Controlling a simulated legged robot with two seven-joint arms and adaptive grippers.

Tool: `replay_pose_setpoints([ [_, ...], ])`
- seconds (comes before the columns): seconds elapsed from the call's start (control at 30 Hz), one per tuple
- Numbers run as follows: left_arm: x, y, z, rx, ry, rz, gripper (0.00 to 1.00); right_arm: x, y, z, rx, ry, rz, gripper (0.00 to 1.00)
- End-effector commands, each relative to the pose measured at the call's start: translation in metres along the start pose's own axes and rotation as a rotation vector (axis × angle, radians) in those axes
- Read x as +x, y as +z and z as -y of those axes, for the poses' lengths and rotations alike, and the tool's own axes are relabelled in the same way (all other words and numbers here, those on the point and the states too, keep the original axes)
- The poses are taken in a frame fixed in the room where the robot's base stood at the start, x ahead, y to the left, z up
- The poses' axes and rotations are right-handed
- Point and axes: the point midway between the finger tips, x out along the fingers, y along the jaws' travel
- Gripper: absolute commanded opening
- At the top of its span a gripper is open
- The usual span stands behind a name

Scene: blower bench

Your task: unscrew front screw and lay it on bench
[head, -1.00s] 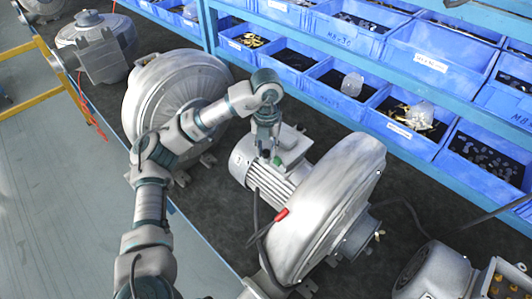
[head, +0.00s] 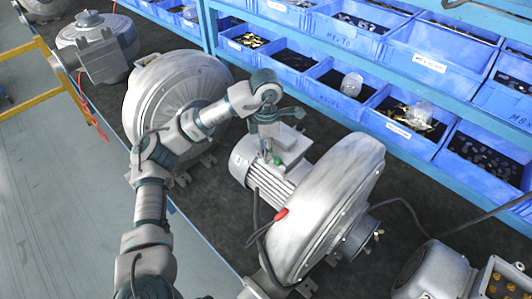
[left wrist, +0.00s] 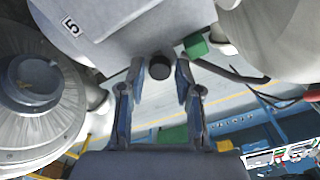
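The grey blower (head: 325,210) with its finned motor (head: 262,180) lies on the bench. My left gripper (head: 270,150) points down at the motor's terminal box (head: 292,143). In the left wrist view, a dark round screw head (left wrist: 160,67) sits at the edge of a grey surface marked 5 (left wrist: 98,22). The fingertips of my left gripper (left wrist: 160,72) stand on either side of it, with a visible gap on each side. The screw is hidden or too small in the head view. My right gripper is not in view.
Blue bins (head: 425,70) of hardware line the back. A green fitting (left wrist: 195,45) and a dark cable (left wrist: 230,73) are close to the right finger. The dark bench top (head: 400,215) has bare room right of the blower.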

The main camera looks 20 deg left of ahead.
Motion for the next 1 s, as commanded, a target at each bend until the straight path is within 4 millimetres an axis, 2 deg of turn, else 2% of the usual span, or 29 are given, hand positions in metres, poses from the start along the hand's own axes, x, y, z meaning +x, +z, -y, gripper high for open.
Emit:
replay_pose_setpoints([
  [0.5,0.0004,-0.0003,-0.0010,0.949,0.000,0.000,0.34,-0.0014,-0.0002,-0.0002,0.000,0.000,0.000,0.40],
  [0.63,0.0004,-0.0003,-0.0011,1.073,0.000,0.000,0.34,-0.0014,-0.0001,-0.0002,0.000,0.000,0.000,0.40],
  [0.87,0.0005,-0.0004,-0.0011,1.095,0.000,0.000,0.34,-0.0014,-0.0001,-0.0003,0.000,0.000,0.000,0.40],
  [1.0,0.0005,-0.0003,-0.0011,1.094,0.000,0.000,0.01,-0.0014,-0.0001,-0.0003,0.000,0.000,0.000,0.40],
])
